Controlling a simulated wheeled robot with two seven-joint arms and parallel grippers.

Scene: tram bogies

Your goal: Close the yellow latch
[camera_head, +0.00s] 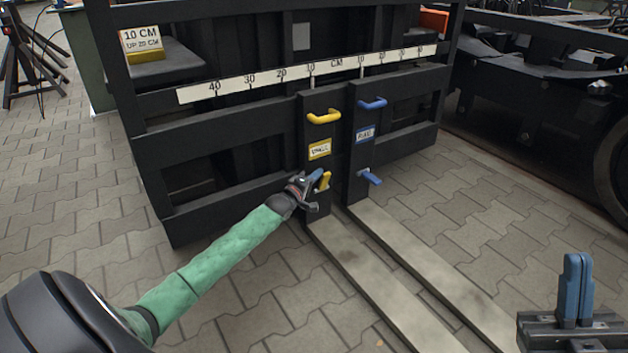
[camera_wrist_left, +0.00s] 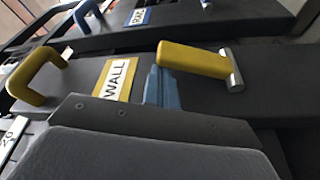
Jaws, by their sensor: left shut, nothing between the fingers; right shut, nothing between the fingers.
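The yellow latch (camera_head: 324,181) is a short yellow lever low on the left fork's black upright, under a yellow-and-white label. In the left wrist view the yellow latch (camera_wrist_left: 195,60) lies across the upright, its right end on a metal pin. My left gripper (camera_head: 315,176) is shut and empty, right beside the latch. Its blue fingertips (camera_wrist_left: 161,86) show at the latch's left end; whether they touch it I cannot tell. My right gripper (camera_head: 577,290) is shut and empty at the lower right, its blue fingers pointing up, far from the latch.
A yellow handle (camera_head: 324,117) sits above the label. To the right, the other upright carries a blue handle (camera_head: 373,103) and a blue latch (camera_head: 370,177). Two long forks (camera_head: 375,285) lie across the paving toward me. A dark bogie (camera_head: 540,90) stands at the right.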

